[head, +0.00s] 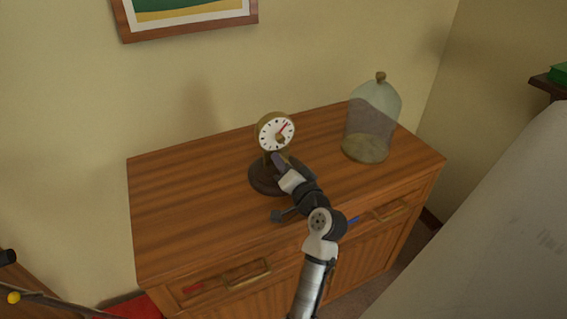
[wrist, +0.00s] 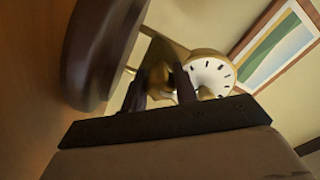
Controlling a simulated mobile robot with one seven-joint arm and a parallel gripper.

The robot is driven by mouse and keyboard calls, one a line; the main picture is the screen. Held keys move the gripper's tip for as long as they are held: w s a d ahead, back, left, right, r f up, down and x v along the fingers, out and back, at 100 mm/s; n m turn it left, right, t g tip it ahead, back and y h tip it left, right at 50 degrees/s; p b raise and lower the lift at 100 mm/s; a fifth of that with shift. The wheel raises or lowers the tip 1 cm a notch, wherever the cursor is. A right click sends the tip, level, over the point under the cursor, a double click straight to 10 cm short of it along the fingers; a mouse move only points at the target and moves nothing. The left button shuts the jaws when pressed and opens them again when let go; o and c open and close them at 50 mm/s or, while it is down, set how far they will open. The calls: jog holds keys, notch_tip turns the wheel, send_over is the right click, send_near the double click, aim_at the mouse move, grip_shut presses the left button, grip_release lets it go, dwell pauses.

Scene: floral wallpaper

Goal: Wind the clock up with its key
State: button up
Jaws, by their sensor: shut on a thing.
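The clock (head: 264,137) stands on the wooden cabinet, with a white dial, a gold rim, a red hand and a dark round base (head: 263,183). Its dial also shows tilted in the wrist view (wrist: 213,72). A small brass key (head: 281,139) sits at the front of the dial. My gripper (head: 279,155) is at the dial's front, shut on the key. In the wrist view its two dark fingers (wrist: 163,76) reach up to the dial's edge; they mostly hide the key there.
A glass dome (head: 372,112) with a knob stands on the cabinet (head: 190,200) to the right of the clock. The cabinet top left of the clock is clear. A framed picture (head: 185,27) hangs above. A large pale surface (head: 490,220) fills the right foreground.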

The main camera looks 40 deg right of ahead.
jog(key=shift+m, duration=0.5)
jog(key=o, duration=1)
jog(key=b+v, duration=0.2)
jog(key=v, duration=1.2)
jog(key=shift+b, duration=0.4)
jog(key=shift+w, duration=0.1)
